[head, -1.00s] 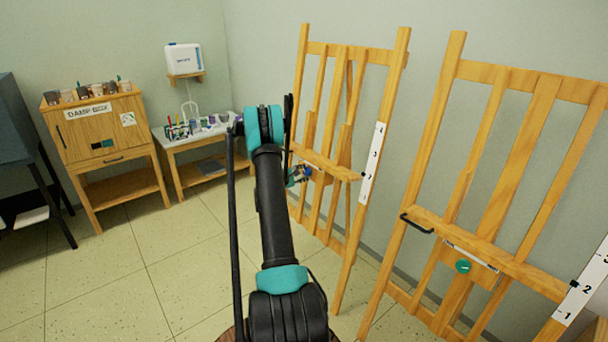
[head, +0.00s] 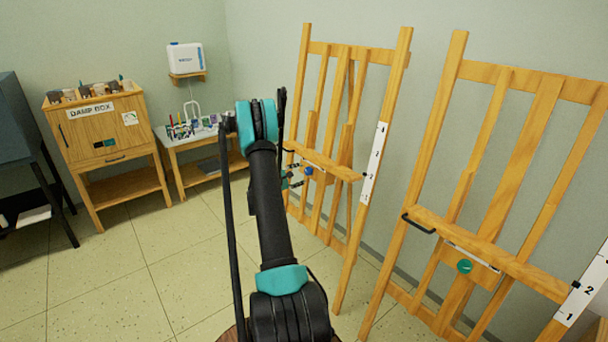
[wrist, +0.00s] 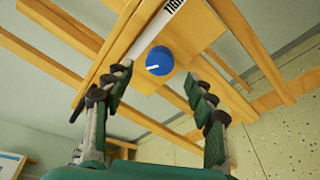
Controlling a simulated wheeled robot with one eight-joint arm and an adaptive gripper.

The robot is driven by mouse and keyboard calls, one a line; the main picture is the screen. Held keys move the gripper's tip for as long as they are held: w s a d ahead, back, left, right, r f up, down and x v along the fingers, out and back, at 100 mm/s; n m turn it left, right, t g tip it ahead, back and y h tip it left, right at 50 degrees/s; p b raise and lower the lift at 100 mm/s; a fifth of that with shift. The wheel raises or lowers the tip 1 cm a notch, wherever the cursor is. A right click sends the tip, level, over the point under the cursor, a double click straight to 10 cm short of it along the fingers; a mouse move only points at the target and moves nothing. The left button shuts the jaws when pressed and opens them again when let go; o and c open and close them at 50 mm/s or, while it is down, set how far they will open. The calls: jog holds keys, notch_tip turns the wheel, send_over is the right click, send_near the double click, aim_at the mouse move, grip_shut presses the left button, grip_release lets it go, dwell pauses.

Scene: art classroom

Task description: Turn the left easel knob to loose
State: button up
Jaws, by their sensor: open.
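The left easel (head: 343,185) stands by the wall, with a blue knob (head: 309,171) at the middle of its ledge. In the wrist view the blue knob (wrist: 159,61) has a white pointer line turned toward the left. A white label strip (wrist: 158,28) above it is partly cut off and carries dark lettering. My gripper (wrist: 168,92) is open, with one finger on each side of the knob's line and the knob beyond the gap between the tips. The fingers do not appear to touch the knob. In the head view my gripper (head: 294,180) is just left of the knob.
The right easel (head: 500,190) has a green knob (head: 464,266) and a black handle (head: 417,223) on its ledge. A damp box cabinet (head: 102,130) and a small table with art supplies (head: 200,133) stand at the back left.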

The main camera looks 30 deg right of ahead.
jog(key=v, duration=0.7)
jog(key=shift+s+a, duration=0.1)
jog(key=shift+a, duration=0.1)
